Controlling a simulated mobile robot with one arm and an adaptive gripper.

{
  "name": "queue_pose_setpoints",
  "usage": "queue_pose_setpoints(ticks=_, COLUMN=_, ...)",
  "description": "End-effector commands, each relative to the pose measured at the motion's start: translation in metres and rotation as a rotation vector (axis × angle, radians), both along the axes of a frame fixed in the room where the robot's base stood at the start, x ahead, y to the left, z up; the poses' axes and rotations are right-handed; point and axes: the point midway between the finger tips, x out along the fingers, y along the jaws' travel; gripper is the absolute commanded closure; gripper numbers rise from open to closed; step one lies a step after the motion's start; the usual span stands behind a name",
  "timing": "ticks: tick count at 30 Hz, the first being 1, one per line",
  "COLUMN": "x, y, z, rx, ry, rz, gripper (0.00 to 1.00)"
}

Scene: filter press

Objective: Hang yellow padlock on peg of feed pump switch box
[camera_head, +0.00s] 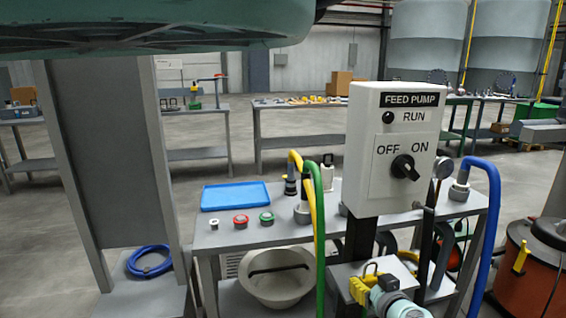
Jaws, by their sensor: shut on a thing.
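The feed pump switch box (391,145) is a pale box on a dark post, with a black knob. A short grey peg (426,208) sticks out at its lower right and looks bare. My gripper (362,286) is low in the picture, below the box and in front of the post, with my teal-capped wrist beside it. It is shut on the yellow padlock (358,290). A dark shackle loop shows above the yellow part. The fingertips are small and partly hidden, so the exact grip cannot be told. The padlock is apart from the peg.
Green (319,240) and blue (487,225) hoses hang close on both sides. A basin (277,285) sits below. An orange drum (520,268) stands right.

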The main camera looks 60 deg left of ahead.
Motion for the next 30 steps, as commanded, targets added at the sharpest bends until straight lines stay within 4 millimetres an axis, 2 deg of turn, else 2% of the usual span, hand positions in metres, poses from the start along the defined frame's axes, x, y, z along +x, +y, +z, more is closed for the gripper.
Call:
queue_pose_setpoints(ticks=1, x=0.000, y=-0.004, z=0.006, rx=0.000, ry=-0.001, rz=-0.003, gripper=0.85)
queue_pose_setpoints(ticks=21, x=-0.017, y=-0.044, z=0.033, rx=-0.001, ry=0.000, rz=-0.003, gripper=0.85)
queue_pose_setpoints(ticks=30, x=-0.019, y=-0.048, z=0.035, rx=0.000, ry=-0.002, rz=-0.002, gripper=0.85)
